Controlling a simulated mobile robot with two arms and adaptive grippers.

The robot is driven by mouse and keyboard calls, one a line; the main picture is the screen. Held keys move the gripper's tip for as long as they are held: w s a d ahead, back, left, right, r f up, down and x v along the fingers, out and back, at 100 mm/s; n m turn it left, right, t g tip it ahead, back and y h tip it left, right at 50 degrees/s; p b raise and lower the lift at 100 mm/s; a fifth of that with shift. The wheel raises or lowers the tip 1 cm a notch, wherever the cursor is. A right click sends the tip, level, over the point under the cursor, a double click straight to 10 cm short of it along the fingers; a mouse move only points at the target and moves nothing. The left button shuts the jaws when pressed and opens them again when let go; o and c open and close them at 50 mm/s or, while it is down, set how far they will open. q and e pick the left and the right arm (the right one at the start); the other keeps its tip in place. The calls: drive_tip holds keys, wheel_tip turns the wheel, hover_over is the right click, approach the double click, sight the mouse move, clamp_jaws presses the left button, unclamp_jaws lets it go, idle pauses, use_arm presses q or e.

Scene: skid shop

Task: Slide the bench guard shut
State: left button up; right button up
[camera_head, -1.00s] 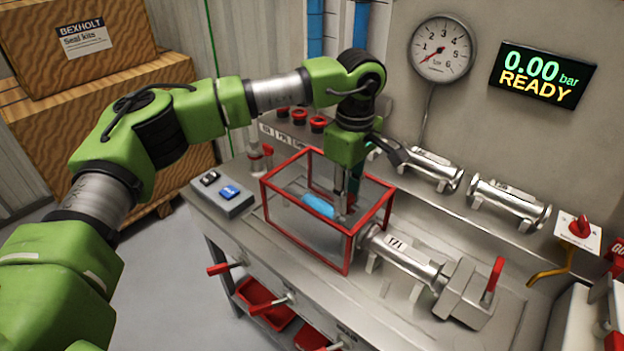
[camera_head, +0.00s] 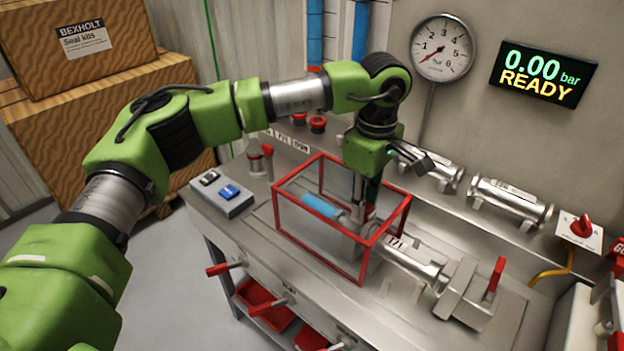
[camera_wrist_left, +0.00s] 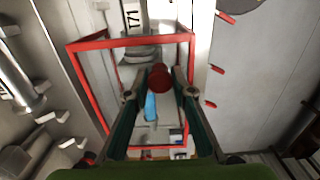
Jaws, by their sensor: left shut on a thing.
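The bench guard (camera_head: 366,262) is a clear box with a red frame on the steel bench. It stands over a blue cylindrical part (camera_head: 319,206) and overlaps the near end of a metal cylinder (camera_head: 415,264) on its right. My left gripper (camera_head: 359,212) reaches down from above at the guard and is shut on its red handle (camera_wrist_left: 158,78), which shows between the fingers in the left wrist view. The guard's red frame (camera_wrist_left: 130,41) surrounds the fingers there. The exact grip is partly hidden in the head view. My right gripper does not show.
A red lever (camera_head: 496,275) stands on the clamp block (camera_head: 464,296) right of the cylinder. A switch box (camera_head: 222,194) sits at the bench's left. Spare cylinders (camera_head: 510,203) lie along the back. The wall display (camera_head: 543,75) reads 0.00 bar READY.

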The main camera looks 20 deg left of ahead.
sight(381, 230)
use_arm(q)
drive_tip(key=shift+s+d, duration=0.2)
drive_tip(key=shift+d, duration=0.3)
drive_tip(key=shift+s+d+b, duration=0.15)
drive_tip(key=shift+s+d, duration=0.15)
drive_tip(key=shift+d, duration=0.5)
drive_tip(key=shift+s+d+b, duration=0.15)
drive_tip(key=shift+s+d, duration=0.15)
drive_tip(key=shift+d, duration=0.45)
drive_tip(key=shift+s+d, duration=0.3)
drive_tip(key=shift+d, duration=0.55)
drive_tip(key=shift+s+d, duration=0.3)
drive_tip(key=shift+d, duration=0.5)
drive_tip(key=shift+b, duration=0.3)
drive_tip(key=d, duration=0.1)
drive_tip(key=s+d, duration=0.1)
drive_tip(key=d, duration=0.1)
drive_tip(key=shift+d, duration=0.15)
drive_tip(key=shift+s, duration=0.1)
